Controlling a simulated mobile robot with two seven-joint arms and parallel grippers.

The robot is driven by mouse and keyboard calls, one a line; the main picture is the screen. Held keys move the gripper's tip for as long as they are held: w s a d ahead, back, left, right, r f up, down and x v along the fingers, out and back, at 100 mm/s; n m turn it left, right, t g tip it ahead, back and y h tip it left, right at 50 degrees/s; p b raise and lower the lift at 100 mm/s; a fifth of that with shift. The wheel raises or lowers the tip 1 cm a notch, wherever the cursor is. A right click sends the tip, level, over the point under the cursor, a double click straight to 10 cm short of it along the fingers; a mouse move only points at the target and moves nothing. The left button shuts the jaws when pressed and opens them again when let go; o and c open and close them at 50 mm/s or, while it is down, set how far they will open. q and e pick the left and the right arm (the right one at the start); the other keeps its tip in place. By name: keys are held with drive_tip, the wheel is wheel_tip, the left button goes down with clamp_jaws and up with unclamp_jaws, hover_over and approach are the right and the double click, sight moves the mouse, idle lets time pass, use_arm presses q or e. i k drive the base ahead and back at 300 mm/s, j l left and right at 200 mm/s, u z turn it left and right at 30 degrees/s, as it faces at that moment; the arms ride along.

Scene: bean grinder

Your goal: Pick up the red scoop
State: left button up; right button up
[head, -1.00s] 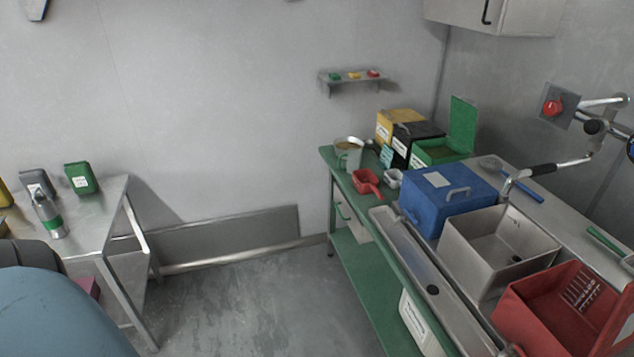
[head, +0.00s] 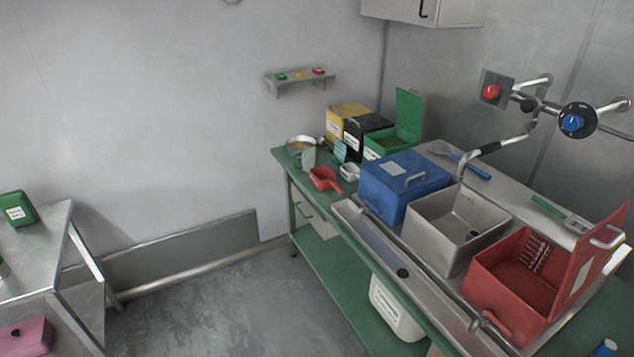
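The red scoop (head: 324,179) lies on the green-topped counter (head: 295,172) near its far left end, in the head view. Its handle points toward the lower right, close to the counter's front edge. A metal pot (head: 301,147) stands just behind it, and a small pale container (head: 349,172) is to its right. Neither of my grippers shows in the head view.
A blue lidded box (head: 390,188), a steel basin (head: 440,235) and a red open box (head: 520,275) line the counter to the right. Yellow, black and green bins stand behind. A steel table (head: 35,250) is at left. The floor (head: 200,305) between is clear.

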sight(322, 177)
drive_tip(key=i+z, duration=0.1)
drive_tip(key=z, duration=0.65)
drive_tip(key=i+j+z, duration=0.15)
drive_tip(key=z, duration=0.15)
drive_tip(key=i+j+z, duration=0.1)
drive_tip(key=j+z, duration=0.15)
drive_tip(key=j, duration=0.15)
drive_tip(key=j+z, duration=0.3)
drive_tip(key=i+j, duration=0.1)
drive_tip(key=j, duration=0.35)
drive_tip(key=i+j+z, duration=0.1)
drive_tip(key=j, duration=0.35)
drive_tip(key=i+j+z, duration=0.1)
drive_tip(key=j, duration=0.35)
drive_tip(key=i+j, duration=0.1)
drive_tip(key=j, duration=0.4)
